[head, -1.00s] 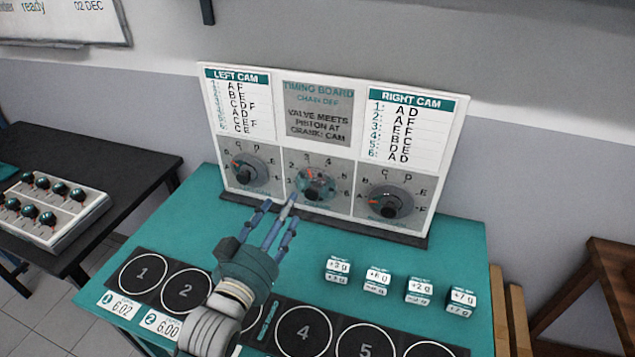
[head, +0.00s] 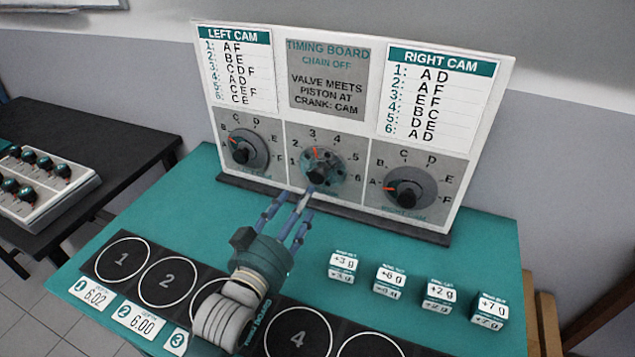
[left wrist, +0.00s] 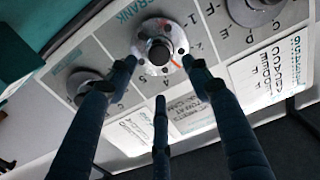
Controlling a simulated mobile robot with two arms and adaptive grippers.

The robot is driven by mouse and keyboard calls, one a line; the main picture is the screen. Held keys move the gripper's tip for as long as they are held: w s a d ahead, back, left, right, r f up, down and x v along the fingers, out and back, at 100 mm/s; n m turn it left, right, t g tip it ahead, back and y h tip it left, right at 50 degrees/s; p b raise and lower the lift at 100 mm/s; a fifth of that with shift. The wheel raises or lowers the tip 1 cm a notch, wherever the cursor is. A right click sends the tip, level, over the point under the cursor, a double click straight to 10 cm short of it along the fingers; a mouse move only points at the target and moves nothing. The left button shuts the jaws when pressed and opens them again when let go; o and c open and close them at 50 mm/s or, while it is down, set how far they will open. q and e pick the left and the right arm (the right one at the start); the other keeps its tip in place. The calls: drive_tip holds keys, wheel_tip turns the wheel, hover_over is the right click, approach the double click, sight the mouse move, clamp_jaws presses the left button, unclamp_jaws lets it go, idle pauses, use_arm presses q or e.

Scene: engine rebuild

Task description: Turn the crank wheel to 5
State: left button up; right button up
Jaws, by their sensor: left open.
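The crank wheel (head: 323,168) is the middle dial on the timing board, with a dark knob in its centre and numbers 1 to 6 around it. Its red pointer is up, nearest the 3. My left gripper (head: 295,202) is open and empty, just in front of and below the wheel, its fingers pointing at it. In the left wrist view the crank wheel (left wrist: 158,48) appears beyond the spread fingertips (left wrist: 160,75), which look apart from the knob. My right gripper is not in view.
The left cam dial (head: 242,150) and right cam dial (head: 408,189) flank the wheel. Several small weight blocks (head: 389,281) stand on the teal table (head: 190,210) at right. Numbered circles (head: 168,282) run along the front. A black side table holds a panel of knobs (head: 45,190).

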sight(316, 177)
use_arm(q)
drive_tip(key=p+x, duration=0.1)
drive_tip(key=x, duration=0.8)
drive_tip(key=shift+w+d+r, duration=0.1)
drive_tip(key=shift+w+r, duration=0.05)
drive_tip(key=shift+w, duration=0.05)
drive_tip(key=shift+w+d, duration=0.2)
drive_tip(key=shift+w, duration=0.3)
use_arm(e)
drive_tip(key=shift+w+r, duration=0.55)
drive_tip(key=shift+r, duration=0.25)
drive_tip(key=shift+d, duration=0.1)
use_arm(q)
drive_tip(key=c, duration=1.1)
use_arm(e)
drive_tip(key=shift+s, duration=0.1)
